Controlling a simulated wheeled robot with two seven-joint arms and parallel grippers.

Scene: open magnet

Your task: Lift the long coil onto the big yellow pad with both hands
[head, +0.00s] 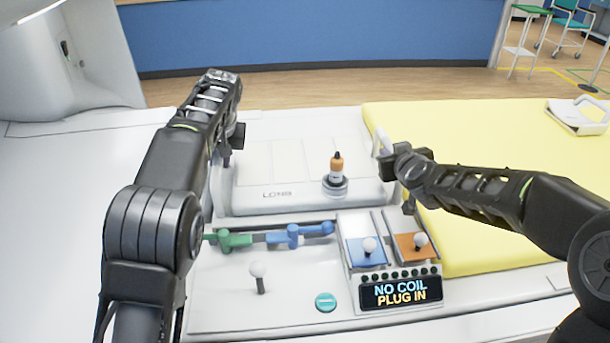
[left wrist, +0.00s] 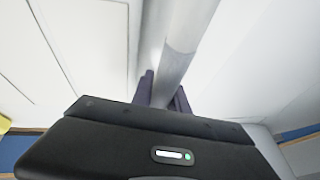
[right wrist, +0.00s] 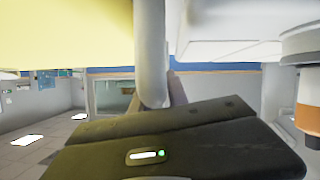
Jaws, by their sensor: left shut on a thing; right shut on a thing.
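The long coil (head: 255,185) is a flat white panelled slab marked "LONG", lying level on the white deck left of the big yellow pad (head: 480,180); I cannot tell if it is raised slightly. My left gripper (head: 228,152) is shut on the handle at its left end. The left wrist view shows that grey bar (left wrist: 172,62) between the fingers. My right gripper (head: 388,152) is shut on the right-end handle, beside the pad's left edge. That bar (right wrist: 151,60) also shows in the right wrist view.
A grey-based orange-and-white piece (head: 336,168) with a black tip stands upright on the coil. A white handled object (head: 577,117) lies on the pad's far right.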

